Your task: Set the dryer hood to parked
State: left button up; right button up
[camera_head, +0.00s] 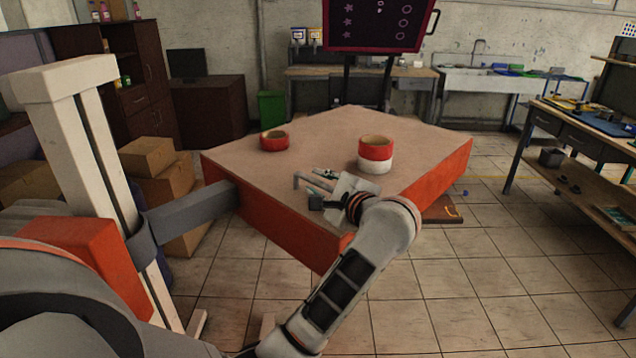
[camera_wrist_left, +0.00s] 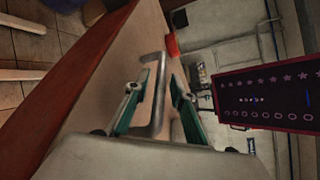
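The dryer hood (camera_head: 262,222) looks to be the wide box with orange-red sides and a tan top, joined by a grey beam (camera_head: 190,212) to a white post (camera_head: 75,130) at the left. A thin grey bent handle (camera_head: 298,180) stands at its near part; it shows larger in the wrist view (camera_wrist_left: 158,90). My left gripper (camera_head: 322,178) is at this handle. In the wrist view its two teal fingers (camera_wrist_left: 158,105) are apart, with the handle between them and gaps visible on both sides. My right gripper is not in view.
Two round fittings, a red one (camera_head: 274,141) and a red-and-white one (camera_head: 376,154), sit on the tan top. A dark screen (camera_head: 378,22) stands behind it. Cardboard boxes (camera_head: 148,157) are at the left, a workbench (camera_head: 580,150) at the right. Tiled floor (camera_head: 470,290) is clear in front right.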

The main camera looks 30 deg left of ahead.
pick_arm(q)
grip_shut()
